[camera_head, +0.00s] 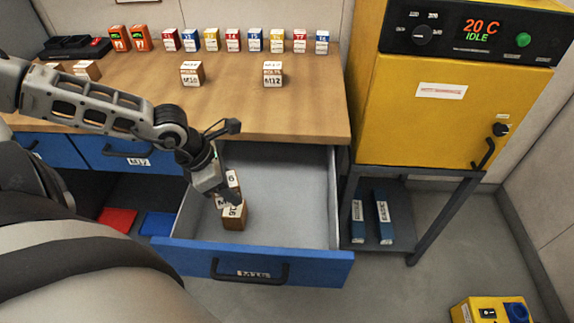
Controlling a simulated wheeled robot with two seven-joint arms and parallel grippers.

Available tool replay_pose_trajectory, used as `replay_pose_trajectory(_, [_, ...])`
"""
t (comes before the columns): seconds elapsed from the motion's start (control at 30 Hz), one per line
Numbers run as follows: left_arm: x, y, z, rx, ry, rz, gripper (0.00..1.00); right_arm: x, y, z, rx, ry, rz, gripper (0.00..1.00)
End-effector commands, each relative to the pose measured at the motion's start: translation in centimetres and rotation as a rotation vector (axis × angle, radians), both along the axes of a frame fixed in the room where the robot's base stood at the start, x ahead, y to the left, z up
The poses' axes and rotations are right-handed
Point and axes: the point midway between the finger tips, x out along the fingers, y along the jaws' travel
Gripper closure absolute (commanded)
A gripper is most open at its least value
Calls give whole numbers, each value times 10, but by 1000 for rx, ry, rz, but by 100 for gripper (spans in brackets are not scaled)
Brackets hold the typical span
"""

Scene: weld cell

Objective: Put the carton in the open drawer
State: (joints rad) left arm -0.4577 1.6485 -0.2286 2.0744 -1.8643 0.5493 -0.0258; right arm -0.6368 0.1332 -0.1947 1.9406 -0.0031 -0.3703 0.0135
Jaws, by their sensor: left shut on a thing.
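The carton (235,216), brown with white labels ending in "6", shows inside the open drawer (290,215). The drawer has a grey interior and a blue front labelled M16. My left gripper (229,197) reaches down into the drawer from the left and is shut on the carton. The gripper hides part of the carton. A second white label shows just above the fingers, and I cannot tell whether it belongs to the same carton. I cannot tell whether the carton touches the drawer floor. My right gripper is out of view.
The wooden bench (310,95) above the drawer bears cartons marked M10 (192,75) and M12 (272,75) and a row of small boxes at the back. A yellow oven (430,120) stands right. The drawer's right part is empty.

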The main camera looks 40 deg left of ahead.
Motion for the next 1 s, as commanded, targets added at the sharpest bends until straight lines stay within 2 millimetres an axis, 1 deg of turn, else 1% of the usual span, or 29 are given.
replay_pose_trajectory(0.17, [10,-9,-10,-7,-12,9,92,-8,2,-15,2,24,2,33])
replay_pose_trajectory(0.27, [18,-19,-14,-11,-14,5,92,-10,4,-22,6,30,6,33])
replay_pose_trajectory(0.3, [22,-22,-23,-7,-15,3,92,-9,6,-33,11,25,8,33])
replay_pose_trajectory(0.37, [27,-28,-28,-5,-15,1,92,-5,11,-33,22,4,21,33])
replay_pose_trajectory(0.43, [33,-35,-32,-3,-16,0,92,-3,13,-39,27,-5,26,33])
replay_pose_trajectory(0.5, [40,-43,-31,-9,-14,3,92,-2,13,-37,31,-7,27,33])
replay_pose_trajectory(0.67, [59,-66,-40,-11,-12,2,92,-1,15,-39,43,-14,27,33])
replay_pose_trajectory(0.7, [65,-74,-44,-11,-12,-1,92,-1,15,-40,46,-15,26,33])
replay_pose_trajectory(0.73, [67,-76,-55,-8,-8,2,92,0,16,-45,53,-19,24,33])
replay_pose_trajectory(0.83, [76,-86,-74,-6,-6,1,92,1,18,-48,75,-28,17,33])
replay_pose_trajectory(1.0, [86,-96,-90,0,-5,2,92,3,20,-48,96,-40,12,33])
